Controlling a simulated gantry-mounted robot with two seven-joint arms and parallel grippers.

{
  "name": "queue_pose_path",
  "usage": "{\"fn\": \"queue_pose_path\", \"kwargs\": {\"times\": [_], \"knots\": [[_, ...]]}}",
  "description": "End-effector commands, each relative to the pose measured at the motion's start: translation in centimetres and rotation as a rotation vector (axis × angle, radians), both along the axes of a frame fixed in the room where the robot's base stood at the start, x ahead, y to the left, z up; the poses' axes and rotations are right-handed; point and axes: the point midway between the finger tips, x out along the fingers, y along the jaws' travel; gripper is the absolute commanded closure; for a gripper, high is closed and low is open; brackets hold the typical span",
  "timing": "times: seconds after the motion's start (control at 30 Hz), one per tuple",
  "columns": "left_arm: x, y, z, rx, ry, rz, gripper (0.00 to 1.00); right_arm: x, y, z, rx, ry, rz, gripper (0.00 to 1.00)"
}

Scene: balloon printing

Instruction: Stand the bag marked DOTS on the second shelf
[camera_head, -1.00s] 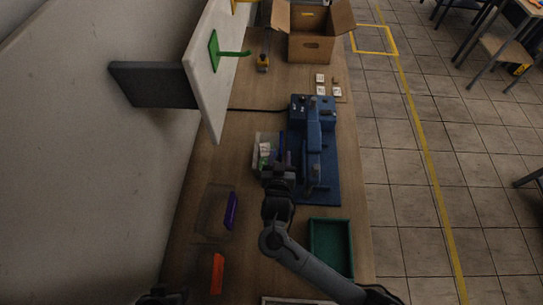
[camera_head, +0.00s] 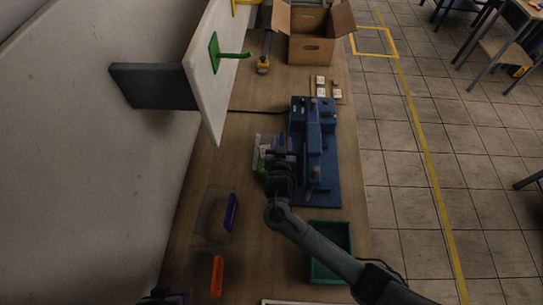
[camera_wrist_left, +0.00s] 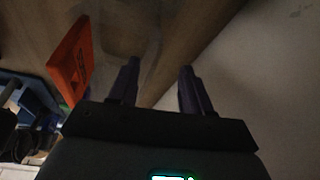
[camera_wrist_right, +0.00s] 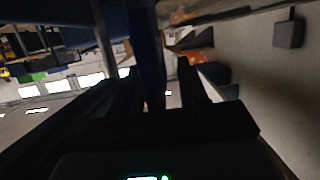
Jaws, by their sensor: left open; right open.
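I cannot make out a bag marked DOTS or any shelf number in these views. My right gripper (camera_head: 281,147) is over the table, beside the blue press, next to a clear bin (camera_head: 257,162) with white and green contents. It partly hides the bin. The right wrist view (camera_wrist_right: 170,80) shows its dark fingers apart, but the picture is too dark to tell what is near them. My left gripper (camera_wrist_left: 157,85) is open, with nothing seen between its fingers. Only a dark piece of my left arm shows at the head view's bottom edge. A dark grey slab (camera_head: 150,86) juts from the wall.
The blue press (camera_head: 315,150) stands mid-table. A green tray (camera_head: 330,250) is nearer. Clear bins with a purple label (camera_head: 231,212) and an orange label (camera_head: 216,275) line the left. A white panel with a green hook (camera_head: 214,52) overhangs; an open cardboard box (camera_head: 311,50) stands beyond.

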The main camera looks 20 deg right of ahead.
Motion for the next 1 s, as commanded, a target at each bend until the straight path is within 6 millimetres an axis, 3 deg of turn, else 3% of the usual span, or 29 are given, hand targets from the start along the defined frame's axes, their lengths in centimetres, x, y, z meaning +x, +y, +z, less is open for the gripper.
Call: {"fn": "queue_pose_path", "kwargs": {"times": [0.1, 0.37, 0.77, 1.0], "knots": [[0.0, 0.1, 0.0, 0.003, 0.001, -0.001, 0.52, 0.0, 0.0, 0.0, 0.000, 0.000, 0.000, 0.60], [0.0, 0.3, -0.1, 0.011, 0.000, -0.007, 0.52, 0.0, 0.0, 0.0, 0.000, 0.000, 0.000, 1.00], [0.0, 0.3, -0.1, 0.014, 0.001, -0.008, 0.52, 0.0, 0.0, 0.1, 0.001, 0.000, 0.000, 1.00], [0.0, 0.1, 0.2, 0.006, 0.001, -0.004, 0.52, 0.0, 0.1, 2.2, 0.003, -0.002, 0.000, 1.00]]}}
